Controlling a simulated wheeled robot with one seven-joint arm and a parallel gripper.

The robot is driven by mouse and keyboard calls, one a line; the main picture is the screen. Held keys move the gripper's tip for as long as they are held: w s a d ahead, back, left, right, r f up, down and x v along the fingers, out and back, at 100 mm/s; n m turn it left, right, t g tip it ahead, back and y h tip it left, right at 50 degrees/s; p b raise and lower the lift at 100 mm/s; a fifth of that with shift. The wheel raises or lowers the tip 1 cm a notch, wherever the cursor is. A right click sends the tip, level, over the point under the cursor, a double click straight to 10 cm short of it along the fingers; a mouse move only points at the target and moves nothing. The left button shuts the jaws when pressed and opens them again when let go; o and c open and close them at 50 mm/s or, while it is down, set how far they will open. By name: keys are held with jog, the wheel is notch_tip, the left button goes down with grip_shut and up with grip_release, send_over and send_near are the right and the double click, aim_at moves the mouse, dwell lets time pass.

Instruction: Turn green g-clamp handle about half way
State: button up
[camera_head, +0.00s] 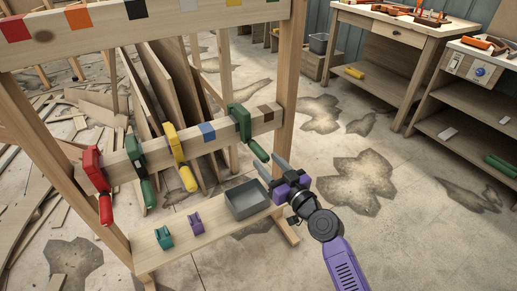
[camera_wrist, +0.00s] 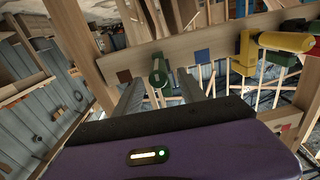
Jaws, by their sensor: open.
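A green g-clamp (camera_head: 240,121) is fixed on the right part of the lower wooden beam, between a blue and a brown square. Its green handle (camera_head: 258,151) points down and to the right, towards my gripper (camera_head: 273,168). My gripper is open, with its fingertips close to the handle's end. In the wrist view, the handle (camera_wrist: 158,74) shows nearly end-on between the two finger lines of my gripper (camera_wrist: 160,88). I cannot tell whether the fingers touch it. Another green clamp (camera_head: 136,160) hangs further left on the beam.
A yellow clamp (camera_head: 174,143) and a red clamp (camera_head: 92,168) also hang on the lower beam (camera_head: 208,131). A grey bin (camera_head: 246,198), a teal clamp (camera_head: 164,238) and a purple clamp (camera_head: 195,224) are on the low shelf. Open floor lies to the right.

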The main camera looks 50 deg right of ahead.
aim_at(249, 139)
jog(key=shift+w+d+r, duration=0.1)
jog(key=shift+w+d, duration=0.2)
jog(key=shift+w, duration=0.05)
jog(key=x, duration=0.7)
jog(key=shift+w+p, duration=0.25)
jog(key=shift+p, duration=0.05)
grip_shut()
